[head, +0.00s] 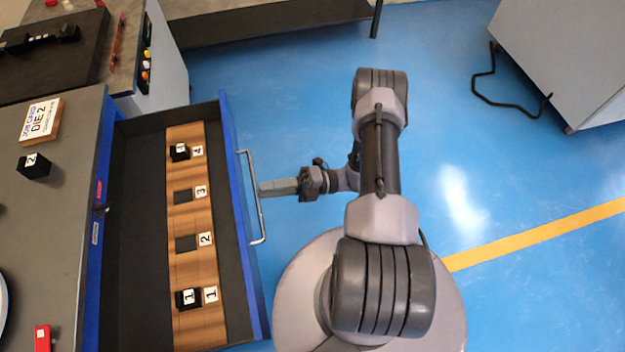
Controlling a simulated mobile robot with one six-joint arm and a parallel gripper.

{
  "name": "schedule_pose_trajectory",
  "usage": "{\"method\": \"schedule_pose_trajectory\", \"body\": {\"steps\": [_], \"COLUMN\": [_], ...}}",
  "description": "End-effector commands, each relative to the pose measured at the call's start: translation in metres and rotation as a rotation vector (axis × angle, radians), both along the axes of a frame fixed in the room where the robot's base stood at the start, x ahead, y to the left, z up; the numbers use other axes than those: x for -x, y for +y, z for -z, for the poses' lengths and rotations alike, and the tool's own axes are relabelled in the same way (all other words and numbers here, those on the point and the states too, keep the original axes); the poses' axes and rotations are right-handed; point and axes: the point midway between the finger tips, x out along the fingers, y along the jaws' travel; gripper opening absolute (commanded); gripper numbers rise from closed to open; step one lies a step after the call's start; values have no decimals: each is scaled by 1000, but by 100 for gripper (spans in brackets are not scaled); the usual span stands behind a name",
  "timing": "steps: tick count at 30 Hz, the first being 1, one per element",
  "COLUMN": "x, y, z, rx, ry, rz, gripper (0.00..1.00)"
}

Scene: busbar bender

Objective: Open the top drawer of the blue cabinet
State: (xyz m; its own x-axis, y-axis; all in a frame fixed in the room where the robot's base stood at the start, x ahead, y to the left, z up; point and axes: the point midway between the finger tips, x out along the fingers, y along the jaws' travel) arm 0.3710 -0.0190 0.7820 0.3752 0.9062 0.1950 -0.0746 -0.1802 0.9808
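The blue cabinet's top drawer (235,190) is pulled out, its dark inside seen from above. The metal handle (259,225) runs along the drawer's blue front. My gripper (262,188) points left, with its fingertips right at the middle of the handle. I cannot tell whether the fingers touch or enclose the bar, or whether they are open or shut. A wooden insert (190,260) with slots numbered 1 to 4 lies in the drawer. A black block (179,153) is at slot 4 and another black block (187,299) at slot 1. Slots 2 and 3 look empty.
The grey cabinet top (50,225) holds a job card reading DIE 2 (41,121), a black block marked 2 (34,166) and a red object (42,338). A machine with buttons (147,60) stands behind. Blue floor is clear behind my arm; a grey cabinet (570,60) stands upper right.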

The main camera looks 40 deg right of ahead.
Motion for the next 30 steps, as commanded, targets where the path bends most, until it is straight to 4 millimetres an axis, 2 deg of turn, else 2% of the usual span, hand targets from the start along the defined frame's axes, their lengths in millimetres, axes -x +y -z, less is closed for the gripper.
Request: {"method": "schedule_pose_trajectory", "body": {"steps": [9,13,18,30], "x": [37,47,52,51], "y": [-89,-113,-125,-125], "z": [19,25,27,26], "rx": [2,2,0,3], "ry": [-2,-2,-1,-2], "rz": [5,3,1,-1], "gripper": [20,20,20,20]}}
